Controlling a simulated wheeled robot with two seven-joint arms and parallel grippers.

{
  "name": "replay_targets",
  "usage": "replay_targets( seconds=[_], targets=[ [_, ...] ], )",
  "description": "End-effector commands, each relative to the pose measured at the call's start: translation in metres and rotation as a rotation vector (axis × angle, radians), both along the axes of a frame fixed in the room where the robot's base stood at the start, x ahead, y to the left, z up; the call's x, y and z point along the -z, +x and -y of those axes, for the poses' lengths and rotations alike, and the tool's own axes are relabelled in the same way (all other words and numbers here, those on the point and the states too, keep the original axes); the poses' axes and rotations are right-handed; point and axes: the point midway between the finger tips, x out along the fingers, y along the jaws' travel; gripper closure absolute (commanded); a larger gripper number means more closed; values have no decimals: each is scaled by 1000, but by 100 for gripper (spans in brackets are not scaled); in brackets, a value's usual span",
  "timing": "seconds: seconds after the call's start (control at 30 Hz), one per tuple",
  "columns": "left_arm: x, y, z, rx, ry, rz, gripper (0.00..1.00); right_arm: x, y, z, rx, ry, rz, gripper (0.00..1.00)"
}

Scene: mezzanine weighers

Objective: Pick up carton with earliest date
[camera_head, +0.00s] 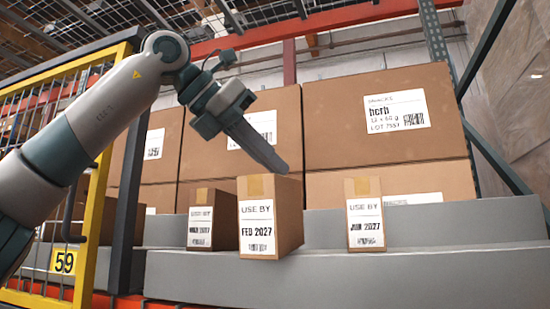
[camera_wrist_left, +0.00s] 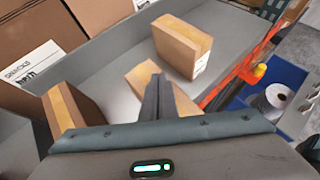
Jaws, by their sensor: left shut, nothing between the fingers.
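Three small brown cartons with white USE BY labels stand on the grey ledge. The middle carton (camera_head: 282,215) reads FEB 2027. The left carton (camera_head: 224,213) has a small label that looks like MAR 2027. The right carton (camera_head: 367,190) seems to read JUN 2027, the month being hard to read. My left gripper (camera_head: 281,168) is shut and empty, its fingers slanting down just above the middle carton. In the left wrist view the shut fingers (camera_wrist_left: 155,82) partly cover the middle carton (camera_wrist_left: 141,73), with the other two cartons on either side.
Large brown boxes (camera_head: 325,140) are stacked close behind the ledge (camera_head: 330,270). A yellow mesh guard (camera_head: 85,240) with a 59 sign stands at the left. The left wrist view shows a blue bin (camera_wrist_left: 275,82) with a white roll beyond an orange beam. Ledge space separates the middle and right cartons.

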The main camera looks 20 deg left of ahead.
Motion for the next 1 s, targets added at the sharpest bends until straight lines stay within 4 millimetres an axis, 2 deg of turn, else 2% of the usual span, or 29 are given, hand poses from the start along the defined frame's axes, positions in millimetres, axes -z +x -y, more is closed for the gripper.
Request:
replay_targets(
  seconds=[0.03,0.47,0.73,0.8,1.0],
  targets=[
    [6,3,-1,-3,20,-28,100,-6,0,0,0,0,0,69],
    [-3,2,-2,-5,13,-17,100,-10,0,1,0,-1,-1,69],
    [-9,10,-2,-1,14,-25,100,-23,-1,4,-1,-3,0,69],
    [-3,1,-9,-1,12,-21,100,-12,-1,4,-2,-5,-1,69],
    [-3,-28,-31,-1,11,-21,100,3,-2,4,-2,-5,-1,69]
  ],
)
